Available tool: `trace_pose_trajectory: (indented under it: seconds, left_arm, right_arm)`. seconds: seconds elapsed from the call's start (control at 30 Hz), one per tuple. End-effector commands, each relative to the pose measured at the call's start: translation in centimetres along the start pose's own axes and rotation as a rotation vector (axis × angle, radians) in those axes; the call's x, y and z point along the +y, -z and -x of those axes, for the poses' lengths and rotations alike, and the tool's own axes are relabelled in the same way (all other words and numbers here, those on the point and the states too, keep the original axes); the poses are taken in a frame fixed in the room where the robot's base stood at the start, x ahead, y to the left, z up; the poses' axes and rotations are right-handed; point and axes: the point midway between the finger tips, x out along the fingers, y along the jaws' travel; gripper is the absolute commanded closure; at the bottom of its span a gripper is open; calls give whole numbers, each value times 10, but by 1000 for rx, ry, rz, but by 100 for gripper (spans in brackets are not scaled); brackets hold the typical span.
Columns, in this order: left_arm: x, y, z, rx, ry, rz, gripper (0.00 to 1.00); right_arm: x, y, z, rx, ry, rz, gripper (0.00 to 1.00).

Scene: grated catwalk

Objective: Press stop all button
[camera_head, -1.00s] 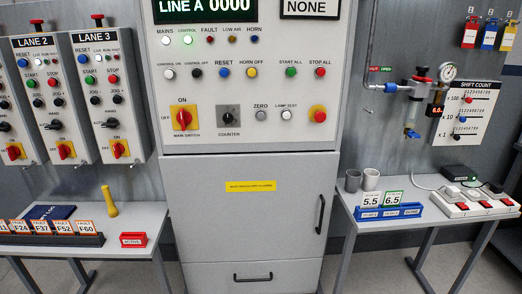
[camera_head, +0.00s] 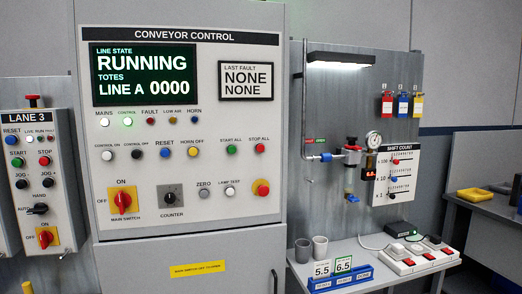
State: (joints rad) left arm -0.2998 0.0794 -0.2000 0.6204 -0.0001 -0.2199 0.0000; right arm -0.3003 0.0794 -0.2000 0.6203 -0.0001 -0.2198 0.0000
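The STOP ALL button (camera_head: 260,148) is a small red button at the right end of the middle button row on the conveyor control panel (camera_head: 185,235). The green START ALL button (camera_head: 231,150) is just left of it. The display (camera_head: 143,75) reads RUNNING, TOTES, LINE A 0000. The CONTROL lamp (camera_head: 127,122) glows green. Neither of my grippers is in view, and nothing covers the buttons.
The Lane 3 box (camera_head: 35,185) stands left of the panel. A shelf (camera_head: 378,278) at the right holds grey cups, a blue holder with number cards and a switch strip (camera_head: 420,259). Behind it are a regulator with gauge (camera_head: 373,139) and a shift count board (camera_head: 397,172). The panel front is clear.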

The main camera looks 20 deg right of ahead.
Motion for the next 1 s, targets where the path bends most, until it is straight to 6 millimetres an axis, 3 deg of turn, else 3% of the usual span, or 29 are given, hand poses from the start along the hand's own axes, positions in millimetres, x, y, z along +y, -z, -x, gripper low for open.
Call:
trace_pose_trajectory:
  seconds: [0.03, 0.23, 1.0]
  left_arm:
    - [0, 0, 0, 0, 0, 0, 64]
    - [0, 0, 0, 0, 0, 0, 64]
    - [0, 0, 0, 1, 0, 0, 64]
  right_arm:
    - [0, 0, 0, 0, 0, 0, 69]
    - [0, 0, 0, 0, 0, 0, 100]
    - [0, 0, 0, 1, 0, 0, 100]
